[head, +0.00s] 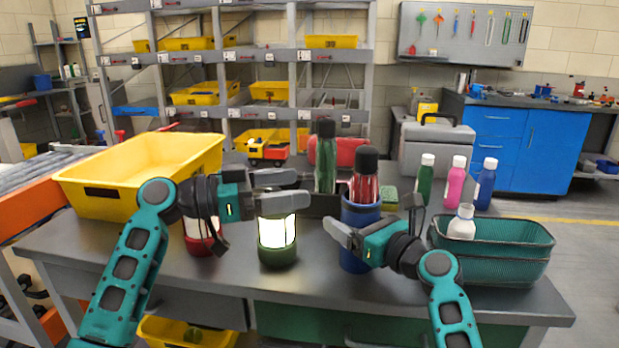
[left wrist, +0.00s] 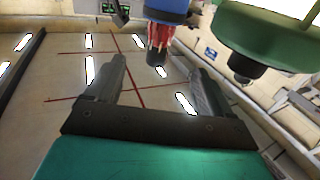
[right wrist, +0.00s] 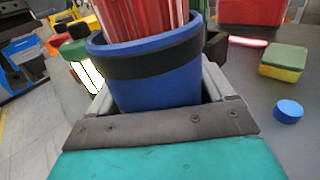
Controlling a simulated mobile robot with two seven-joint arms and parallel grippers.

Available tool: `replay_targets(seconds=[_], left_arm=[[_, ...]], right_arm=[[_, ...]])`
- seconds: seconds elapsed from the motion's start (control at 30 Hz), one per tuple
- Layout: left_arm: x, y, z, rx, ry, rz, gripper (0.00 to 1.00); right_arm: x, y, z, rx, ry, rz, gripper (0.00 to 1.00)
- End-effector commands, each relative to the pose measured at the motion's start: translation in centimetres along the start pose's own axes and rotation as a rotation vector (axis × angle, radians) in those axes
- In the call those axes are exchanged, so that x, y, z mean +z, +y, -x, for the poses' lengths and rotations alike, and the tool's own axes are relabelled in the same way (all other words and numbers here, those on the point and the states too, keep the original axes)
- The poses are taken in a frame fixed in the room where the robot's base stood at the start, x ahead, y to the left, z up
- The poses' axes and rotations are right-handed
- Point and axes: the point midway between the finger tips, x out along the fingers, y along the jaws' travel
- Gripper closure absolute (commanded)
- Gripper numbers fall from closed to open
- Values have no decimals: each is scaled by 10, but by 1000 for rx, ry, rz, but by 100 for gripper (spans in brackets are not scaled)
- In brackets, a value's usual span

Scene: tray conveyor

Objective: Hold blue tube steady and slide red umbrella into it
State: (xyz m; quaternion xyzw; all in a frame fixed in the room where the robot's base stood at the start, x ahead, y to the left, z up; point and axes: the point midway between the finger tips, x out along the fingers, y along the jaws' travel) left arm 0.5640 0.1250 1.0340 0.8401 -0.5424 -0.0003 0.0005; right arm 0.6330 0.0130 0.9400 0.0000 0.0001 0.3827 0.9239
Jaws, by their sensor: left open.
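The blue tube (head: 355,262) stands upright on the grey table, with a dark band below its rim. The red umbrella (head: 364,190), folded and with a black top (head: 367,160), stands inside the tube, its upper part above the rim. My right gripper (head: 375,222) is shut around the tube; the right wrist view shows the tube (right wrist: 155,85) between its fingers. My left gripper (head: 283,192) is open and empty, left of the tube. In the left wrist view, which looks upside down, the umbrella (left wrist: 158,45) shows beyond the open fingers. The umbrella's lower end is hidden.
A lit green lantern (head: 277,255) stands close below my left gripper, a red lantern (head: 203,240) behind that arm. A yellow bin (head: 105,190) is left; a green basket (head: 490,270) and several bottles are right. A sponge (right wrist: 283,62) and blue cap (right wrist: 288,110) lie nearby.

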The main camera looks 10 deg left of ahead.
Motion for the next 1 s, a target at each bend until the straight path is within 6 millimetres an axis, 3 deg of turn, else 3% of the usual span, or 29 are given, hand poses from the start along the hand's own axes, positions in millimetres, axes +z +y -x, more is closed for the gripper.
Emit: replay_targets(seconds=[0.17,0.53,0.67,1.0], left_arm=[[0,0,0,0,0,0,18],[0,0,0,0,0,0,18],[0,0,0,0,0,0,18],[0,0,0,0,0,0,18]], right_arm=[[0,0,0,0,0,0,1],[-1,0,7,-1,0,0,0],[-1,0,24,-2,-1,0,0],[-1,0,90,-2,1,0,0]])
